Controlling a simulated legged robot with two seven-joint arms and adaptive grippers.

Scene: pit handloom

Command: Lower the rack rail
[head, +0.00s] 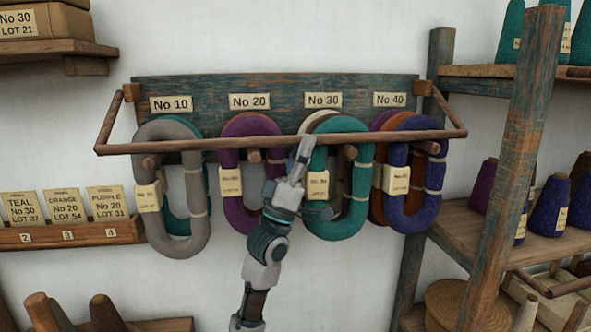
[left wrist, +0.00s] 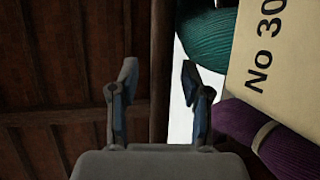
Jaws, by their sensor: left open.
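The rack rail (head: 220,143) is a long brown wooden bar held out in front of the yarn rack by a side arm at each end. It crosses in front of the hanging skeins, below the number labels. My left gripper (head: 304,148) reaches up to the rail's middle, its tips overlapping the bar in the head view. In the left wrist view its two fingers (left wrist: 158,88) stand apart, with a dark brown wooden strip (left wrist: 161,45) behind the gap. I cannot tell whether they touch the rail. My right gripper is out of view.
The backboard (head: 210,87) carries grey, purple, teal (head: 341,215) and blue skeins on pegs, close around my gripper. A cone shelf post (head: 520,140) stands at right. A label ledge (head: 70,236) is at left. Bare wall (head: 330,280) lies below.

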